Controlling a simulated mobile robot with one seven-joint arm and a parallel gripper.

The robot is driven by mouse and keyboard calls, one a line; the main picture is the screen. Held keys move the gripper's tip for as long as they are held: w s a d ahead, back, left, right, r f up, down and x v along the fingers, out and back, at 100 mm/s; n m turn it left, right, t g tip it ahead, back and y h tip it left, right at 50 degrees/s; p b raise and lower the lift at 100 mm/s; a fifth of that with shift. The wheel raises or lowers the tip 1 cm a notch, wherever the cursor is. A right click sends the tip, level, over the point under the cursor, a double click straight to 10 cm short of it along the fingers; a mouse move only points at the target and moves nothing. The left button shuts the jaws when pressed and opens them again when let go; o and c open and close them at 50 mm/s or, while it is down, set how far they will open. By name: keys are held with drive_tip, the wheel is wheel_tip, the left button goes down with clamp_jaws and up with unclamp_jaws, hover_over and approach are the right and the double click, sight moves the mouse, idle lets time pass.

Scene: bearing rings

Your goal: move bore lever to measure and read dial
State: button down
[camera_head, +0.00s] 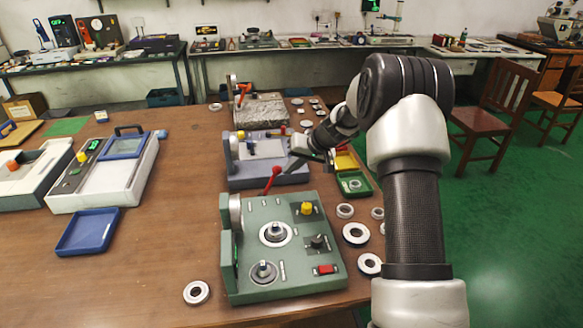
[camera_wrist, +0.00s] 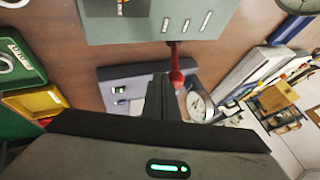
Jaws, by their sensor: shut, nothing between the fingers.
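The green bore gauge (camera_head: 290,245) stands on the near part of the table, with ring seats on its top. A lever with a red knob (camera_head: 276,171) rises at its back edge; the red lever also shows in the wrist view (camera_wrist: 176,72). The green gauge's round dial (camera_head: 235,210) is at its left side, seen edge-on, so its reading is hidden. My gripper (camera_head: 291,167) is shut and empty, just right of the red knob. In the wrist view, its black fingers (camera_wrist: 160,80) are close beside the lever; I cannot tell whether they touch it.
A blue-grey gauge (camera_head: 240,178) with a dial (camera_wrist: 197,105) stands behind the green one. Yellow (camera_head: 346,161) and green (camera_head: 355,186) trays and several loose rings (camera_head: 356,234) lie to the right. A blue tray (camera_head: 87,232) lies left, with clear table between.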

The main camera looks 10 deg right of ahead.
drive_tip(key=a+r+n+h+p, duration=0.2)
drive_tip(key=a+h+p, duration=0.5)
drive_tip(key=a, duration=0.7)
drive_tip(key=shift+h+p, duration=0.4)
drive_tip(key=shift+h, duration=0.3)
drive_tip(key=shift+s+a, duration=0.1)
drive_tip(key=shift+a, duration=0.05)
drive_tip(key=shift+r, duration=0.15)
drive_tip(key=s+r, duration=0.5)
drive_tip(key=r, duration=0.6)
drive_tip(key=shift+d, duration=0.2)
